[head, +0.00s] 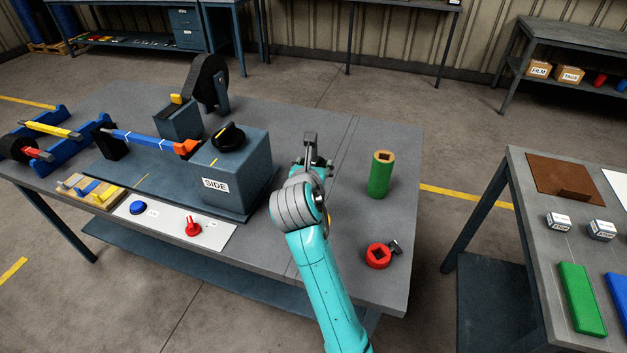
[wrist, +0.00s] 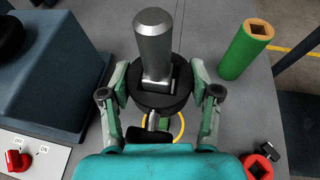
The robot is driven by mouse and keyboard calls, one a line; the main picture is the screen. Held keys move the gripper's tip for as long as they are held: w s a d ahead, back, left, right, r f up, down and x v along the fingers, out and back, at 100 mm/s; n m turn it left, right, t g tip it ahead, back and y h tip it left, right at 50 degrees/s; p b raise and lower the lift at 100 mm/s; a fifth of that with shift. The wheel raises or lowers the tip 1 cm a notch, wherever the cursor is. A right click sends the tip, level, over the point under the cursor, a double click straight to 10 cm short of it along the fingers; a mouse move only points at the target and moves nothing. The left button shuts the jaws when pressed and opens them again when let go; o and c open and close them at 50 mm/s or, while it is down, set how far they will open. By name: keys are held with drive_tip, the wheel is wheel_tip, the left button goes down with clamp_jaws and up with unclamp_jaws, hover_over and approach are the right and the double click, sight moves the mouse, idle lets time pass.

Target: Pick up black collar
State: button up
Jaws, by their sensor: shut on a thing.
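The black collar (wrist: 145,98) is a dark, thick ring between the two fingers of my gripper (wrist: 160,97) in the wrist view. A grey metal post with a rounded end (wrist: 154,45) rises from its middle. My gripper is shut on the black collar, one finger on each side. A yellow ring (wrist: 178,128) shows below, partly hidden by the gripper. In the head view my gripper (head: 312,168) is over the right part of the bench, with the grey post (head: 310,143) above it. My arm hides most of the collar there. Its height above the bench is unclear.
A green roller (head: 381,176) stands upright to the right, and a red collar (head: 378,256) lies nearer the front edge. The blue-grey SIDE block (head: 235,170) is close on the left. A white panel (head: 160,225) carries a blue button and red switch.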

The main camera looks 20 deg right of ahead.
wheel_tip(320, 180, up, 9)
drive_tip(key=shift+r, duration=0.1)
idle(0.4)
drive_tip(key=shift+r, duration=0.1)
idle(0.3)
drive_tip(key=shift+r, duration=0.85)
drive_tip(key=shift+r, duration=0.15)
wheel_tip(320, 180, up, 11)
idle(2.0)
idle(0.4)
